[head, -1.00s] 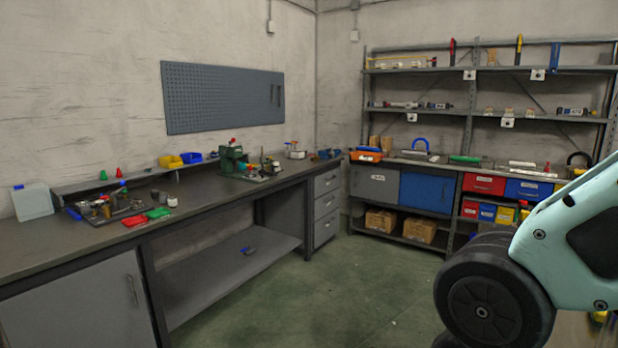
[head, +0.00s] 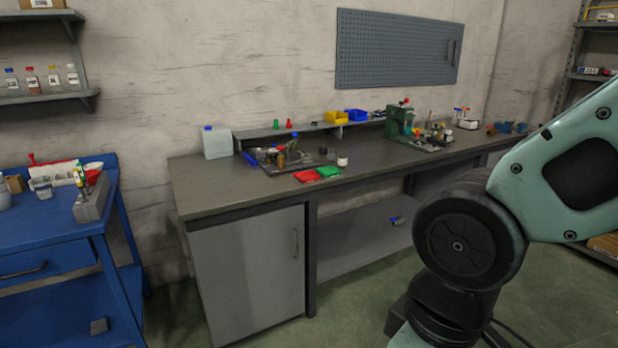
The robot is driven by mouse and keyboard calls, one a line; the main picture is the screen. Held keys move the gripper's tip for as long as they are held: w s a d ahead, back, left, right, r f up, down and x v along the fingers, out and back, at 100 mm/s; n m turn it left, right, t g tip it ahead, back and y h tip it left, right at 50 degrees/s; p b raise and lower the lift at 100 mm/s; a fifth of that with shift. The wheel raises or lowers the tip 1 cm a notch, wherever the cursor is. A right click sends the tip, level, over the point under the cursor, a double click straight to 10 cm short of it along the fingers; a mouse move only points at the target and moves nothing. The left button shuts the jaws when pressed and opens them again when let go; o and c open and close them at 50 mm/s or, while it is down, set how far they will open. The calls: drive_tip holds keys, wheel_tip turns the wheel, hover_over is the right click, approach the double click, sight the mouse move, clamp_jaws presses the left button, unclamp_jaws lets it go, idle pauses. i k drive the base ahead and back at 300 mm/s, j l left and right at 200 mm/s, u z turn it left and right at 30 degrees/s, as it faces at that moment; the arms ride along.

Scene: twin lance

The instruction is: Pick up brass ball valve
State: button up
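I cannot make out a brass ball valve for certain in the head view. A dark tray (head: 304,163) on the left part of the grey workbench (head: 225,192) holds several small brass-coloured and dark parts, too small to tell apart. A green machine (head: 399,121) further right on the bench has more small items around it, some brassy, also unclear. My arm fills the right side of the view, but my gripper is out of the picture.
A blue cart (head: 60,235) stands left of the bench. Red (head: 307,176) and green (head: 328,172) pieces lie near the bench's front edge. A white canister (head: 217,142) stands at the bench's left end. Green floor is open in front.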

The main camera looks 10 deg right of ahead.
sight(492, 131)
drive_tip(key=i+u, duration=0.35)
drive_tip(key=i, duration=0.5)
drive_tip(key=i+z, duration=0.4)
drive_tip(key=i+j+z, duration=0.1)
drive_tip(key=i+z, duration=0.3)
drive_tip(key=i+l+z, duration=0.15)
drive_tip(key=z, duration=0.35)
drive_tip(key=i+z, duration=0.3)
drive_tip(key=z, duration=0.2)
drive_tip(key=i+z, duration=0.25)
drive_tip(key=z, duration=0.2)
drive_tip(key=i+z, duration=0.35)
drive_tip(key=i, duration=1.15)
drive_tip(key=i+u, duration=0.2)
drive_tip(key=i, duration=0.35)
drive_tip(key=i+u, duration=0.2)
drive_tip(key=i, duration=0.35)
drive_tip(key=i+l+u, duration=0.2)
drive_tip(key=i, duration=0.35)
drive_tip(key=i+u, duration=0.4)
drive_tip(key=i+l+u, duration=0.15)
drive_tip(key=i+u, duration=0.25)
drive_tip(key=i+l+u, duration=0.35)
drive_tip(key=k+j, duration=0.1)
